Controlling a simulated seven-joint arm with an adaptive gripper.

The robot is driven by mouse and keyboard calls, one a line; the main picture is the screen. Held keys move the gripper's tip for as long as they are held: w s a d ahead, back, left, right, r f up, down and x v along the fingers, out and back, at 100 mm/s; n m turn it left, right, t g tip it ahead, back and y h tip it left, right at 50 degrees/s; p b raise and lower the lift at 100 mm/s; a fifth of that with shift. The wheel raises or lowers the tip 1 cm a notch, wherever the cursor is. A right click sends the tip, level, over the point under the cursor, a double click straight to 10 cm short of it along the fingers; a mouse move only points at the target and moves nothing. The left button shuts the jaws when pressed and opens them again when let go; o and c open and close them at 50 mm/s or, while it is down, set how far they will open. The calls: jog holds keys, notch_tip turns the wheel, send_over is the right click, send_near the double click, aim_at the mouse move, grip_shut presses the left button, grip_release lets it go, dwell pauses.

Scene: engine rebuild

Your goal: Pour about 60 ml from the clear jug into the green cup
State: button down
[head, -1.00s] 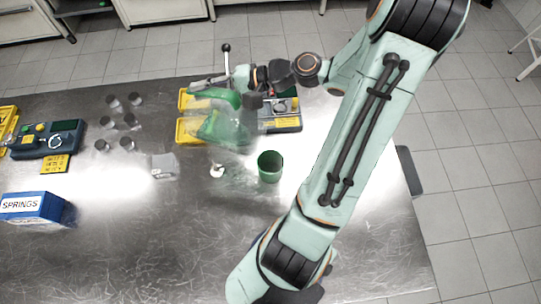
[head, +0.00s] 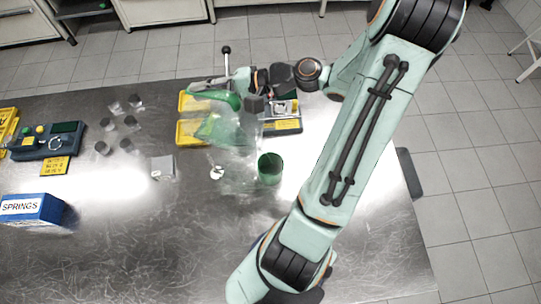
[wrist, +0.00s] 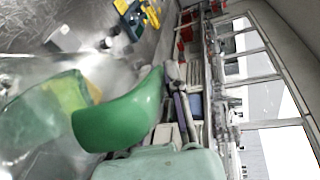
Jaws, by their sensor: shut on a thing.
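The clear jug (head: 232,138) is held tilted above the table, its see-through body left of and partly above the green cup. Its green handle (head: 216,97) also shows in the wrist view (wrist: 122,112). My gripper (head: 240,88) is shut on the jug at its handle side; its fingertips are partly hidden. The green cup (head: 270,170) stands upright on the metal table, just right of the jug's lower part. I cannot make out a stream or the liquid level in the cup.
Yellow trays (head: 190,132) and a device lie behind the jug. A small white item (head: 216,173) lies left of the cup. Several small weights (head: 130,122), a grey block (head: 162,167) and a blue SPRINGS box (head: 32,208) are further left. The front table is clear.

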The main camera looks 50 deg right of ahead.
jog(key=shift+w+a+b, duration=0.1)
jog(key=shift+w+b, duration=0.05)
jog(key=shift+b, duration=0.3)
jog(key=shift+s+b, duration=0.3)
jog(key=shift+b, duration=0.5)
dwell(0.4)
jog(key=w+a+m+g+h, duration=0.1)
jog(key=w+a+g, duration=0.1)
jog(key=w, duration=0.4)
jog(key=shift+w+a+f+g+h, duration=0.25)
jog(key=shift+f+g, duration=0.2)
jog(key=shift+g, duration=0.25)
jog(key=shift+w+p, duration=0.1)
jog(key=shift+p, duration=0.2)
dwell(0.7)
jog(key=w+f+m+g+h+p, duration=0.2)
jog(key=w+f+g+p, duration=0.3)
jog(key=g, duration=0.5)
notch_tip(320, 180, down, 2)
jog(key=shift+w+a+g+h+p, duration=0.15)
jog(key=shift+a+g+h+p, duration=0.15)
jog(key=shift+h, duration=0.55)
